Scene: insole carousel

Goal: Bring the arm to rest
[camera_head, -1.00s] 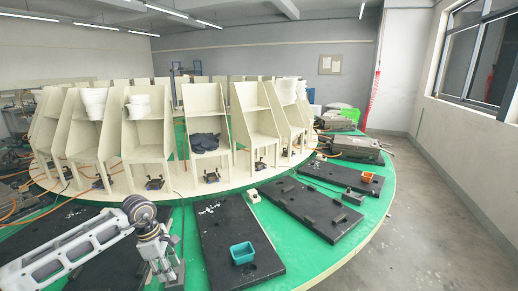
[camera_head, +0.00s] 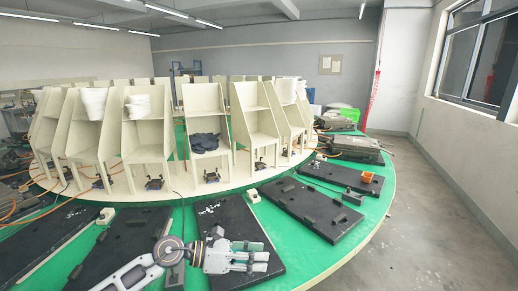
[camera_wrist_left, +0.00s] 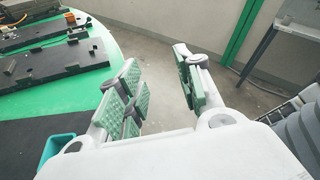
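My left gripper (camera_head: 262,257) is stretched out to the right, low over the front black board (camera_head: 228,222) on the green round table. Its arm comes in from the bottom left. In the left wrist view, its green-padded fingers (camera_wrist_left: 158,62) stand apart with nothing between them, and the floor shows through the gap. My right gripper is in neither view.
A teal bin (camera_wrist_left: 58,148) sits close beside the gripper in the left wrist view; the head view hides it. Cream racks (camera_head: 146,130) ring the table's middle. Open floor (camera_head: 440,230) lies to the right.

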